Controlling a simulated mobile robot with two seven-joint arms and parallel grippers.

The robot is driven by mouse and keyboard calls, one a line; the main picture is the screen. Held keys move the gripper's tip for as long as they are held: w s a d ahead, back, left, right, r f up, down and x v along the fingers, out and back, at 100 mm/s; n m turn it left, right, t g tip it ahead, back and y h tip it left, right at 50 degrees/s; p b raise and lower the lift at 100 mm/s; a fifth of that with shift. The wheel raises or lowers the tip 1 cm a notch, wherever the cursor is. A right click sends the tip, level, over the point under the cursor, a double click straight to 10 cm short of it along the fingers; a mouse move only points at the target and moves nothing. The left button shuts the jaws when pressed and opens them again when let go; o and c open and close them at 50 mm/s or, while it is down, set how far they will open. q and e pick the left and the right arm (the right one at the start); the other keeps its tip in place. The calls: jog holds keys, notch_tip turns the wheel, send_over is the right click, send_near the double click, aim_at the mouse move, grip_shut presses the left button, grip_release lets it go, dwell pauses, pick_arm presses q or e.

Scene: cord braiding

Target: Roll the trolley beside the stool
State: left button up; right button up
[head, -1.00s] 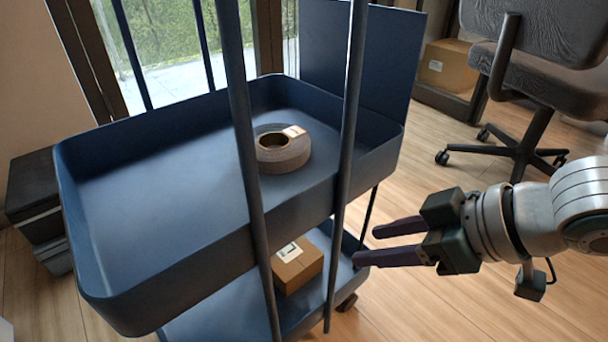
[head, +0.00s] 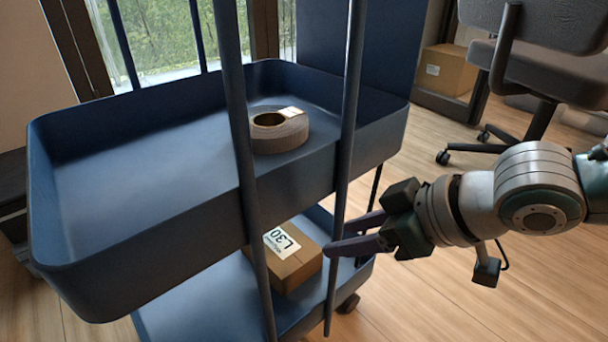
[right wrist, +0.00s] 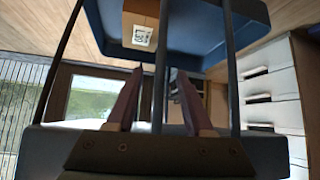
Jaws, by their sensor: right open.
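The blue trolley (head: 150,215) stands in front of me in the head view, with an upper tray, a lower tray and thin dark uprights. My right gripper (head: 334,240) is open at the trolley's right front upright (head: 346,130). In the right wrist view, an upright (right wrist: 161,60) runs between the two spread fingers of the gripper (right wrist: 157,75). I cannot tell whether either finger touches it. My left gripper is out of view. I see no clear stool; an office chair (head: 535,72) stands at the back right.
A tape roll (head: 285,135) lies on the upper tray. A labelled carton (head: 292,265) sits on the lower tray and shows in the right wrist view (right wrist: 140,27). Dark boxes stand at the left wall. Wooden floor (head: 430,300) is clear at right.

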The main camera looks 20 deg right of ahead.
aim_at(336, 239)
jog(key=shift+b+x, duration=0.85)
jog(key=shift+x, duration=0.75)
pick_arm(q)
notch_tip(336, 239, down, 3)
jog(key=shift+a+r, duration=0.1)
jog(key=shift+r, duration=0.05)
pick_arm(e)
jog(key=c, duration=0.7)
grip_shut()
